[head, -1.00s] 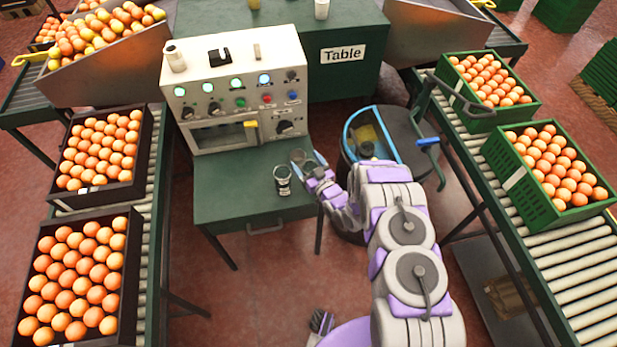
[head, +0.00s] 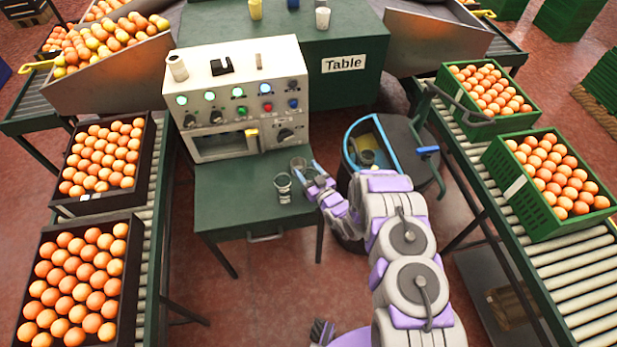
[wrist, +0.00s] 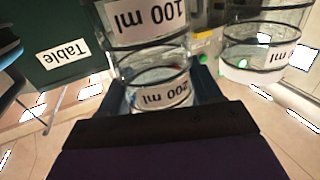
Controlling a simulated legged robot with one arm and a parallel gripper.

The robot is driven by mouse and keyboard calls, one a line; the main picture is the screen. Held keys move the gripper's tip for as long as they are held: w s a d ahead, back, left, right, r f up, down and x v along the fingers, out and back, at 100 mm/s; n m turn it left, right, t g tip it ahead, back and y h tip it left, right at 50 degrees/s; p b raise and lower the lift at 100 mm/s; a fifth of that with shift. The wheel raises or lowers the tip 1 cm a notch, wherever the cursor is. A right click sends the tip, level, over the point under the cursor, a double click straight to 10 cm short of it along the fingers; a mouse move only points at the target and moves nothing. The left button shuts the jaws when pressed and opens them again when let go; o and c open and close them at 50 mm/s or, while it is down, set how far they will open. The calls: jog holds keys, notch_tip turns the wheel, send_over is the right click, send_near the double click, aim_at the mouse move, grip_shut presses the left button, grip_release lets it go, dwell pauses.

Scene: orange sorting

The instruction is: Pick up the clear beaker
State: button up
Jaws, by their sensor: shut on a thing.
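A clear beaker (wrist: 148,50) with dark bands and printed "100 ml" and "200 ml" labels stands between my gripper's fingers (wrist: 160,88) in the wrist view. My gripper is shut on it. In the head view, my gripper (head: 311,177) is at the right side of the small green stand, and the held beaker (head: 298,164) shows partly, its lower part hard to see. Whether it is lifted off the surface I cannot tell. A second clear beaker (head: 283,188) stands apart on the stand, to the left and nearer; it also shows at the right in the wrist view (wrist: 265,45).
A control box (head: 240,95) with lit buttons stands behind the beakers on the green stand (head: 240,205). A dark round bin with a blue rim (head: 352,150) is just right of my gripper. Orange crates on conveyors flank both sides. The stand's front left is clear.

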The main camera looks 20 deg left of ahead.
jog(key=shift+r, duration=0.35)
jog(key=s+d+r+p, duration=0.3)
jog(key=s+d+r, duration=0.1)
jog(key=s+d, duration=0.7)
jog(key=shift+d, duration=0.2)
